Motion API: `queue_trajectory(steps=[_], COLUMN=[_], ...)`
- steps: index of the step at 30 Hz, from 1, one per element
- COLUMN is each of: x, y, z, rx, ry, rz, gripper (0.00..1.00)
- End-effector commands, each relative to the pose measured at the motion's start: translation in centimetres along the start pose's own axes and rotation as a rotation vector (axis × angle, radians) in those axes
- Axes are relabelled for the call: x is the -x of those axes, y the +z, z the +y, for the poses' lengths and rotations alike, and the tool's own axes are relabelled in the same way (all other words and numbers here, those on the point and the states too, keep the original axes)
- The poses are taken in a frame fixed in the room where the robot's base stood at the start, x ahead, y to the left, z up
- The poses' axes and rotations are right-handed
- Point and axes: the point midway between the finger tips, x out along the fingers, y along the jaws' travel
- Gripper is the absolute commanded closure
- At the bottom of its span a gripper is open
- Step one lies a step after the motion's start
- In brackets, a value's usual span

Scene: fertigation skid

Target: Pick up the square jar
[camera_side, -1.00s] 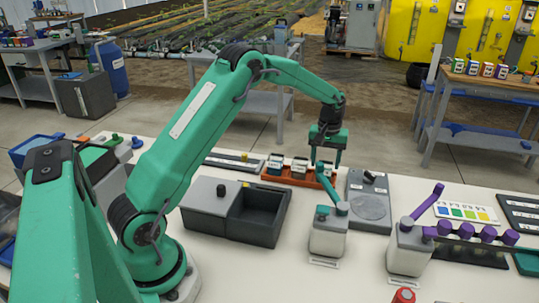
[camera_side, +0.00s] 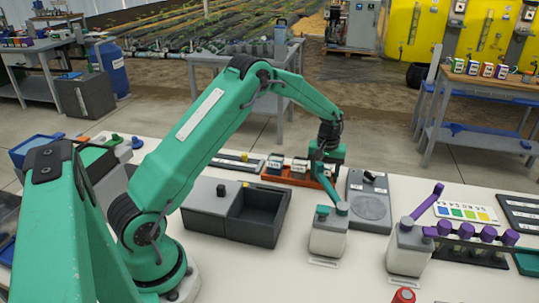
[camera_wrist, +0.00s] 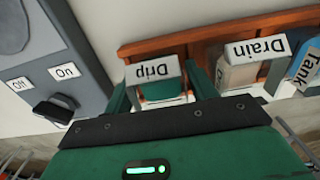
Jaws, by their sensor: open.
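An orange-brown rack (camera_wrist: 150,45) holds several small jars with tilted white labels. In the wrist view a jar labelled "Drip" (camera_wrist: 166,91) shows green and white under its label, and a paler jar labelled "Drain" (camera_wrist: 238,76) stands to its right. My gripper (camera_wrist: 165,84) is open, with one green finger on each side of the "Drip" jar; I cannot tell whether they touch it. In the side view my gripper (camera_side: 325,168) is down at the right end of the rack (camera_side: 285,180), hiding the jar there. Most of the jar body is hidden.
A grey device with a round plate (camera_side: 370,206) stands close right of the rack. In front are a white bottle with a green top (camera_side: 328,238), a bottle with a purple top (camera_side: 407,250) and a dark open bin (camera_side: 257,213).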

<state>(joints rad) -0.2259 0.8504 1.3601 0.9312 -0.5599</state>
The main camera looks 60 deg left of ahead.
Motion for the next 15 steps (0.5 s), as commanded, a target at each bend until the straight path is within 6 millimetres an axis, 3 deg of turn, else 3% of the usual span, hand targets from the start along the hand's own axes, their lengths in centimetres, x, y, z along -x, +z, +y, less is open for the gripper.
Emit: queue_trajectory(steps=[7, 12, 15], x=[0.04, 0.05, 0.08], y=[-0.01, -0.01, -0.02], z=[0.0, 0.0, 0.01], rx=[0.0, 0.0, 0.0], ry=[0.0, 0.0, 0.001], rz=[0.0, 0.0, 0.001], gripper=[0.46, 0.79, 0.8])
